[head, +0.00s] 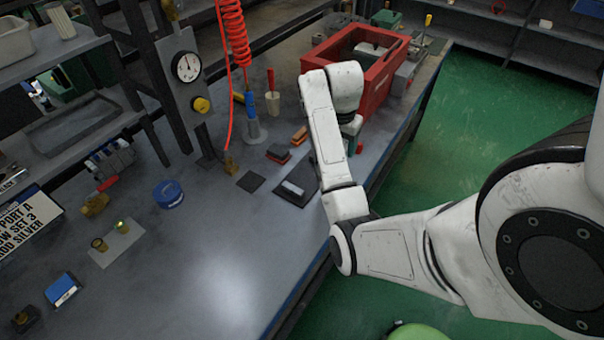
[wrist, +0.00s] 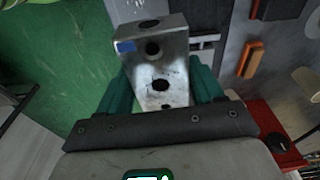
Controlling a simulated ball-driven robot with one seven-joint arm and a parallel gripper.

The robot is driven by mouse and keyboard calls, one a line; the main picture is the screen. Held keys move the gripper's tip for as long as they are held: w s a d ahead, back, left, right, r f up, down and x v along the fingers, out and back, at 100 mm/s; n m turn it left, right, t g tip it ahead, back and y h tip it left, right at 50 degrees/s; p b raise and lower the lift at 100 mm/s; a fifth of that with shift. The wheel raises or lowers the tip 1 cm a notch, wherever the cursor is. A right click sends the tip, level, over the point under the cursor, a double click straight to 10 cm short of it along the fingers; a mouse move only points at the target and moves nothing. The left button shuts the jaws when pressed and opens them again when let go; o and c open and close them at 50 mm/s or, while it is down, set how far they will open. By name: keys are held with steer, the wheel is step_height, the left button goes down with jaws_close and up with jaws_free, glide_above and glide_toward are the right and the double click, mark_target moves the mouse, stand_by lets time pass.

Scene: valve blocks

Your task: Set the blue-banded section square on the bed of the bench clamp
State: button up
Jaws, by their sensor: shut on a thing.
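The blue-banded section (wrist: 158,68) is a silver metal block with dark holes and a small blue patch near its upper left corner. In the wrist view it sits between the green fingers of my gripper (wrist: 160,86), which is shut on it. In the head view my gripper is mostly hidden behind my white arm, above the right edge of the bench, and I cannot make out the section there. A dark plate with a pale bar (head: 295,188) lies on the bench left of my arm. It may be the bench clamp; I cannot tell for sure.
A red crate (head: 318,66) stands behind my arm. Orange and dark blocks (head: 299,136), a blue round tin (head: 168,194) and a plate with brass fittings (head: 118,243) lie on the bench. A red coiled hose (head: 234,35) hangs at the back.

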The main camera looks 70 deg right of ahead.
mark_target(306, 177)
steer(key=w+a+f, duration=0.1)
steer(key=w+f, duration=0.3)
steer(key=w, duration=0.1)
steer(key=w+a+f, duration=0.1)
steer(key=w+f, duration=0.1)
steer(key=shift+w+a+f+b, duration=0.15)
steer(key=shift+w+a+b, duration=0.15)
steer(key=shift+b, duration=0.05)
steer(key=shift+w+a+f, duration=0.1)
steer(key=shift+w+f, duration=0.2)
steer(key=shift+f, duration=0.1)
steer(key=shift+w+a+f+p, duration=0.1)
steer(key=shift+w+f+p, duration=0.1)
steer(key=shift+f, duration=0.75)
steer(key=shift+w+f+p, duration=0.1)
steer(key=shift+f+p, duration=0.05)
steer(key=shift+f, duration=0.75)
steer(key=shift+f, duration=0.1)
steer(key=o, duration=1.6)
steer(key=shift+f, duration=0.1)
steer(key=shift+c, duration=0.2)
